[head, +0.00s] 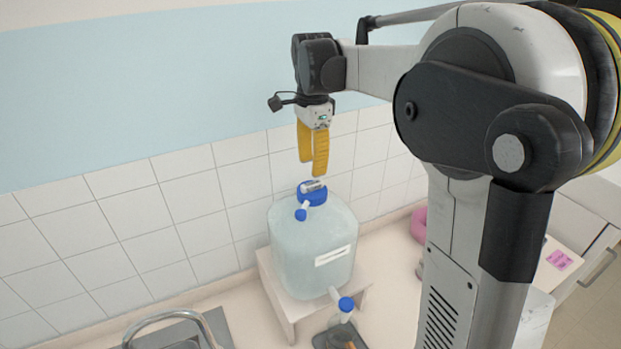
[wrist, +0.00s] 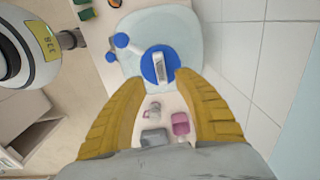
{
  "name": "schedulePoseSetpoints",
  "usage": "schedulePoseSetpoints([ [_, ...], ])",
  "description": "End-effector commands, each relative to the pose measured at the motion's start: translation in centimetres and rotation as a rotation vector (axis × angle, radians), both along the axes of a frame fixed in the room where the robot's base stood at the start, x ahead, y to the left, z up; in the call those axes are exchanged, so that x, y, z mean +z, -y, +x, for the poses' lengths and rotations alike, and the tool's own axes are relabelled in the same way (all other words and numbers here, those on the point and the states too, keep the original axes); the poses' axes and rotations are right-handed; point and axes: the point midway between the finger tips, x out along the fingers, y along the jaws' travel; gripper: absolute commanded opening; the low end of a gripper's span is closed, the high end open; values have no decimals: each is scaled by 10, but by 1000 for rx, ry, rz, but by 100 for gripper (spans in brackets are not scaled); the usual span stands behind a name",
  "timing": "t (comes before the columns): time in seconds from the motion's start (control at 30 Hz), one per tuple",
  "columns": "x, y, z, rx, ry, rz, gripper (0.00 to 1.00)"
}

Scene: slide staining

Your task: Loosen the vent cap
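A large translucent carboy (head: 312,250) stands upright with a large blue cap (head: 312,193) on its neck; that cap also shows in the wrist view (wrist: 154,66) with a pale strip across its top. A smaller blue cap (head: 301,214) sits on a short pale stem beside the neck and shows in the wrist view (wrist: 120,40). The frames do not label which is the vent cap. My gripper (head: 312,168) points down just above the large cap. Its yellow fingers (wrist: 158,80) are apart, with nothing between them, and appear clear of the cap.
The carboy rests on a white stand (head: 284,312) near the tiled wall. A blue-capped spigot (head: 346,304) sticks out low on its front, above a dark tray. A sink faucet (head: 165,318) is at the left, and a pink object (head: 419,224) lies to the right.

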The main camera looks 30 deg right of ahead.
Motion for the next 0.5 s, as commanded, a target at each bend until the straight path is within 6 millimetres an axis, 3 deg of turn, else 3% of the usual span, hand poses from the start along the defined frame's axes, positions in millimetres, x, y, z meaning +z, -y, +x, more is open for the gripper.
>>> schedulePoseSetpoints([
  [0.2,-41,0,0,1,1,0,38],
  [0.5,-63,0,0,2,1,0,38],
])
